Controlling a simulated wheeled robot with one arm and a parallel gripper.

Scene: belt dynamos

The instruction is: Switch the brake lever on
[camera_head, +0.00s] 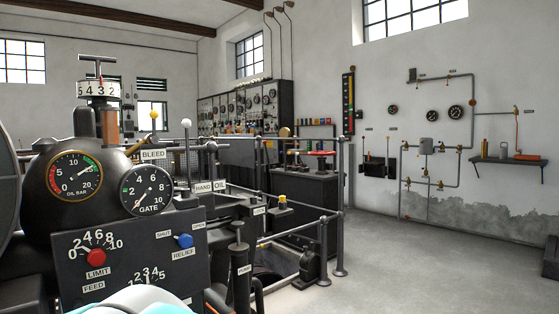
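No label reading "brake" is legible, so I cannot tell which lever is the brake lever. A lever with a white ball knob (186,124) stands upright by the plates "HAND" (203,187) and "OIL" (220,184). A lever with a yellow ball (153,114) rises behind the "BLEED" plate (153,154). My gripper is not in view; a white and teal rounded part at the bottom edge seems to be mine.
The dark machine with gauges (75,176) and a front panel (130,255) with red and blue knobs fills the left. Grey railings (340,205) stand mid-picture around a floor opening. A wall shelf (508,160) is at right. The right floor is clear.

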